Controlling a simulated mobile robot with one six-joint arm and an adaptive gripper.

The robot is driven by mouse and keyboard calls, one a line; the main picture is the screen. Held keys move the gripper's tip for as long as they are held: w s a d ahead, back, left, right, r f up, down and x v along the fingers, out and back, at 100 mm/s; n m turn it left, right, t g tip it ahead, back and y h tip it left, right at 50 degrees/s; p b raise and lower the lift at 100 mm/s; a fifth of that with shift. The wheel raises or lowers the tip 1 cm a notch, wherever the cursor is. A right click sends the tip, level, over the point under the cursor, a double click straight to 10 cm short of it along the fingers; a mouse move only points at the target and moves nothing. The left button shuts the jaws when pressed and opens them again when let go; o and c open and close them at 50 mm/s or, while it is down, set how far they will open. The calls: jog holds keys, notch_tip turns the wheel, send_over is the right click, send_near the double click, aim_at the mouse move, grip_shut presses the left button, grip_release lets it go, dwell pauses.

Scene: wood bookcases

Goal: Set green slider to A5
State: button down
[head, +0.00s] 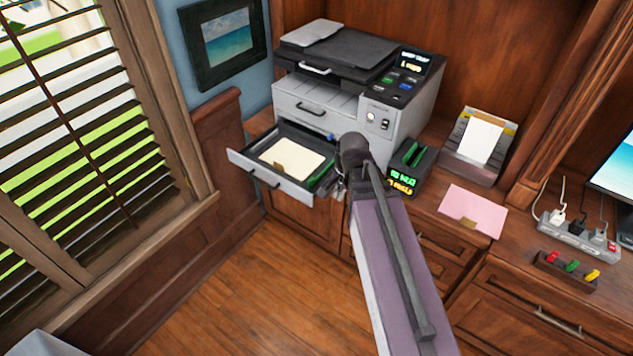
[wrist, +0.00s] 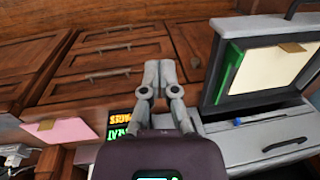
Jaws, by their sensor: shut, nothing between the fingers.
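The printer (head: 360,110) has its paper tray (head: 272,181) pulled out at the front, with cream paper (head: 290,160) in it. The green slider (head: 320,179) is a strip along the tray's right inner side, partly behind my arm. The wrist view, turned about, also shows the green slider (wrist: 229,72) beside the paper. My gripper (head: 340,192) is just right of the tray in the head view. In the wrist view my gripper (wrist: 159,64) has its fingers together and empty, apart from the tray and slider. Any size marks are too small to read.
A small blue part (head: 330,137) sits at the tray's back. A black box with lit green and yellow text (head: 403,180) stands right of the printer. The floor (head: 240,290) is clear.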

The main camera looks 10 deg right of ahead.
jog(key=w+d+m+t+y+b, duration=0.1)
jog(key=w+m+t+y, duration=0.1)
jog(key=w+m, duration=0.7)
jog(key=m, duration=0.8)
jog(key=shift+w+d+f+m, duration=0.2)
jog(key=shift+w+d+m, duration=0.05)
jog(key=shift+m, duration=0.15)
jog(key=shift+f+b, duration=0.2)
jog(key=shift+b, duration=0.25)
jog(key=b, duration=0.9)
send_over(312, 189)
jog(key=s+d, duration=0.1)
jog(key=s, duration=0.1)
jog(key=shift+w+d+f, duration=0.1)
jog(key=shift+w+f, duration=0.05)
jog(key=shift+f, duration=2.1)
jog(key=shift+w+d+f, duration=0.1)
jog(key=shift+f, duration=2.1)
